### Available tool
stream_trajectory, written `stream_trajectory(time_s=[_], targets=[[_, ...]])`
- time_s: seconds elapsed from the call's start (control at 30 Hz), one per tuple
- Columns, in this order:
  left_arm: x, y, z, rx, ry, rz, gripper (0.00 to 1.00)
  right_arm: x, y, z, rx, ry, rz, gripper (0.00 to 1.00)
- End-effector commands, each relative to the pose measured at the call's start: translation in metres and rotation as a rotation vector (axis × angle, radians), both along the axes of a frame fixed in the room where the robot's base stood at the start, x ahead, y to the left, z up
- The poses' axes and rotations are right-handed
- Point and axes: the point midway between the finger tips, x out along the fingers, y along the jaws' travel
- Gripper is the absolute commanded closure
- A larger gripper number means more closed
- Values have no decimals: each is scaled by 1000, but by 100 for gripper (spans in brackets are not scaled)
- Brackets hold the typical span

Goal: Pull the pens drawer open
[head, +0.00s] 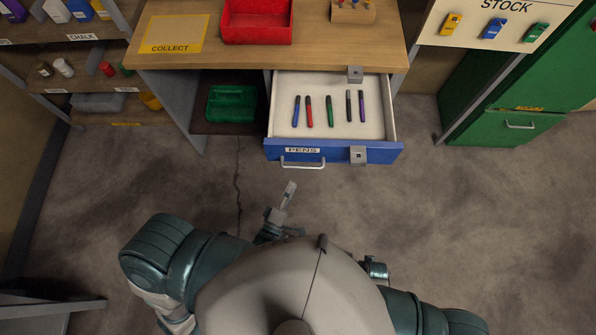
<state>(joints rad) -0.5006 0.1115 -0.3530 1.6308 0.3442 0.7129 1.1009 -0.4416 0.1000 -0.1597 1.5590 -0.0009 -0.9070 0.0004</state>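The blue-fronted pens drawer (380,153) stands pulled out from under the wooden desk. Its "PENS" label (302,150) and pale bar handle (303,164) face me. Several pens (309,111) in blue, red, green, black and purple lie inside on the white bottom. My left gripper (289,190) is below and a little left of the handle in the picture, apart from it. It is small and seen from above, so I cannot tell whether its fingers are open. My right gripper is not in view; only parts of my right arm show, with my body in front.
The wooden desk (340,50) carries a red tray (257,22) and a yellow "COLLECT" mat (172,34). A green tray (231,103) sits in the bay left of the drawer. Shelves stand left, a green cabinet (512,130) right. The floor before the drawer is clear.

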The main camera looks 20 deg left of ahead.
Motion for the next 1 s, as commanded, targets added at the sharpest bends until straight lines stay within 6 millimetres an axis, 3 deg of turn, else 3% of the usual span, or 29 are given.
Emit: stream_trajectory(time_s=[0.1,0.3,0.87,1.0], targets=[[-21,4,-5,0,3,-2,61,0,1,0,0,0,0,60],[-36,6,-7,-1,1,0,61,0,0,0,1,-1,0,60],[-36,6,-7,0,1,0,61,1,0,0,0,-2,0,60],[-32,2,-22,80,56,-20,61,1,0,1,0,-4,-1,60]])
